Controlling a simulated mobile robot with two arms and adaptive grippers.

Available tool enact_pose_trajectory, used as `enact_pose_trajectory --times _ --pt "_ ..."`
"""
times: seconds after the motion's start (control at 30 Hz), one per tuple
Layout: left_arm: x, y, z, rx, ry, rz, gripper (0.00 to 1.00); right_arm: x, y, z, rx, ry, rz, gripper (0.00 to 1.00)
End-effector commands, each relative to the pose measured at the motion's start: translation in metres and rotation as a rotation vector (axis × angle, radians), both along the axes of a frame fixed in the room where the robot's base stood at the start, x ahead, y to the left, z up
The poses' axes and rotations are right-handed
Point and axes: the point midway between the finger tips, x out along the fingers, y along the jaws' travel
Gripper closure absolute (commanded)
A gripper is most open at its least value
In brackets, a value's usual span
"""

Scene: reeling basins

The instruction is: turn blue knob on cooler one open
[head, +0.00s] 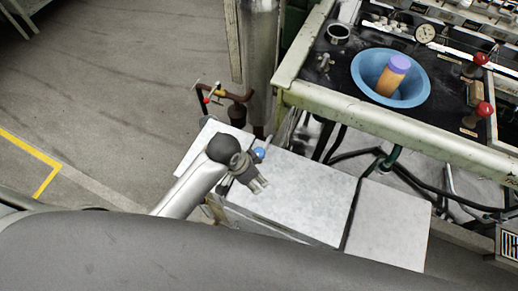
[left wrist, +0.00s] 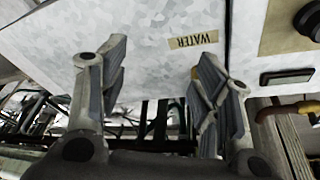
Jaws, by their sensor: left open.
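A small blue knob (head: 260,153) shows at the back edge of a pale metal cabinet top (head: 300,195), which looks like a cooler. My left gripper (head: 262,186) is over the left part of this top, just in front of the knob and apart from it in the picture. In the left wrist view its two fingers (left wrist: 160,68) are spread with nothing between them. Beyond them is a pale metal panel (left wrist: 140,25) with an upside-down WATER label (left wrist: 194,40). I cannot make out the blue knob in that view. My right gripper is not in view.
A second pale cabinet top (head: 390,225) stands to the right. A bench with a blue basin (head: 365,88) and an orange cylinder (head: 388,82) is behind. A pipe with a red-handled valve (head: 207,101) stands behind left. The left wrist view shows a black knob (left wrist: 310,20). Open floor is left.

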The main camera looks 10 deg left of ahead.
Motion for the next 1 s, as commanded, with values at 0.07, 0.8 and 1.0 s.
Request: enact_pose_trajectory --times 0.07,0.8,1.0 --pt "0.023 -0.011 0.011 0.023 -0.001 -0.114 0.42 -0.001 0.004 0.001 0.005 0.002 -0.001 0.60" --pt "0.107 0.006 0.054 0.263 0.110 -0.607 0.42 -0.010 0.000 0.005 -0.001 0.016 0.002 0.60" --pt "0.107 0.005 0.017 0.262 0.110 -0.606 0.42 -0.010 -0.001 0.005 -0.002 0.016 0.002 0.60"
